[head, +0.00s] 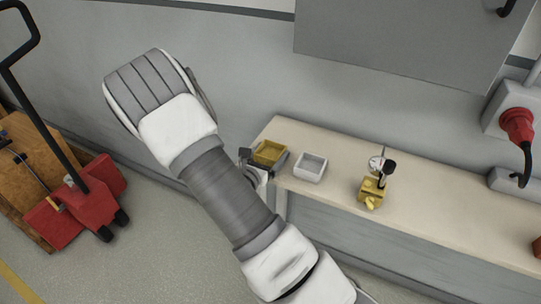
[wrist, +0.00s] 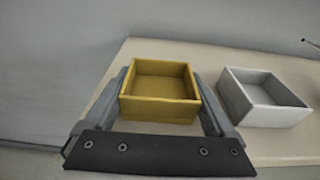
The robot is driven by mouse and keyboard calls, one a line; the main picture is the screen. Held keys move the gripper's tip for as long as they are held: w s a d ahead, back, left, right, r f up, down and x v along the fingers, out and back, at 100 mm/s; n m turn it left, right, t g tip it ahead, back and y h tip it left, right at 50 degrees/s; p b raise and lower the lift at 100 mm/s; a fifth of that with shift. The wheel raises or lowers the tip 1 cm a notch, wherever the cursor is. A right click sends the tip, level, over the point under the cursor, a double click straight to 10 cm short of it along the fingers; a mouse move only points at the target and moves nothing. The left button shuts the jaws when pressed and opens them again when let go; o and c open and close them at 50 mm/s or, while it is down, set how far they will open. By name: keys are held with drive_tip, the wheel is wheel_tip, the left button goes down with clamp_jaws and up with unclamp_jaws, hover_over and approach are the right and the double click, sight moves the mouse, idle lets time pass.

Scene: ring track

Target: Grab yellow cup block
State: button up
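The yellow cup block (head: 269,152) is a square, open-topped box near the left end of the wooden bench. In the wrist view, the yellow block (wrist: 160,108) is upright and empty inside. My gripper (wrist: 161,90) has one finger on each side of it, close to its left and right walls. The fingers look open around the block, with narrow gaps near its front; contact farther back is unclear. In the head view, my gripper (head: 264,160) is partly hidden behind my arm.
A white open box (head: 310,167) stands just right of the yellow one, also in the wrist view (wrist: 264,98). A yellow device with a dial (head: 372,190) stands farther right on the bench (head: 440,215). A wall is behind; a red pallet jack (head: 85,205) stands left.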

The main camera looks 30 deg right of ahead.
drive_tip(key=c, duration=0.8)
drive_tip(key=shift+r, duration=0.15)
